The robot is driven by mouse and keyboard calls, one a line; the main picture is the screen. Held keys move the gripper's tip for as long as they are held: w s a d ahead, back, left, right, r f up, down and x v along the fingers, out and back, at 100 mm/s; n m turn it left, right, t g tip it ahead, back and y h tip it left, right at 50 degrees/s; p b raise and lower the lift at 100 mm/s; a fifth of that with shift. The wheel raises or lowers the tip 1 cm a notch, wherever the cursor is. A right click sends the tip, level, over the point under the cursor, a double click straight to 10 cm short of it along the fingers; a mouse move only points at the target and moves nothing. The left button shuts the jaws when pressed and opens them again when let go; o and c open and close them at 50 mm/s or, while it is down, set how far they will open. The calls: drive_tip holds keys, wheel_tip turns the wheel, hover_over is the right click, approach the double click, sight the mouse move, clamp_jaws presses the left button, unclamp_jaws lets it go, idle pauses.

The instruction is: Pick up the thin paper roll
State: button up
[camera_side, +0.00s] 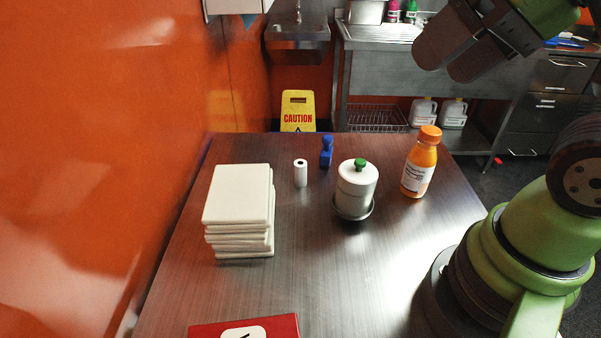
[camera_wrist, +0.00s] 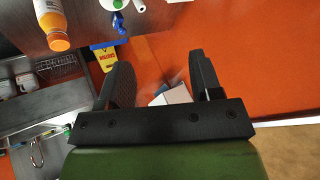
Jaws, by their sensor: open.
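The thin paper roll (camera_side: 300,174) is a small white upright cylinder with a dark core hole on top. It stands on the steel table (camera_side: 310,270), left of a blue stamp-like object (camera_side: 326,153). In the wrist view a white end, likely the roll (camera_wrist: 139,5), shows at the top edge, partly cut off. My gripper (camera_side: 444,64) is high at the upper right of the side view, above and well away from the roll. Its two fingers also show in the wrist view (camera_wrist: 160,78), spread apart with nothing held between them.
A stack of white slabs (camera_side: 238,215) stands left of the roll. A white jar with green knob (camera_side: 356,186) and an orange bottle (camera_side: 421,162) stand to the right. A red box (camera_side: 243,328) lies at the front. Table space in front of the roll is clear. An orange wall (camera_side: 90,150) borders the left.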

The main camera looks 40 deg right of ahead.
drive_tip(key=w+n+g, duration=0.1)
drive_tip(key=w+g, duration=0.1)
drive_tip(key=w, duration=0.8)
drive_tip(key=n+g+h, duration=0.2)
drive_tip(key=g, duration=0.2)
hover_over(300, 163)
drive_tip(key=s, duration=0.2)
wheel_tip(300, 163, down, 14)
drive_tip(key=shift+n+g, duration=0.3)
drive_tip(key=shift+g, duration=0.2)
drive_tip(key=f, duration=0.3)
drive_tip(key=w+f, duration=0.1)
drive_tip(key=f, duration=0.2)
drive_tip(key=w+f, duration=0.1)
drive_tip(key=f, duration=0.3)
drive_tip(key=shift+f, duration=0.1)
wheel_tip(300, 163, down, 6)
drive_tip(key=shift+r, duration=0.1)
drive_tip(key=c, duration=1)
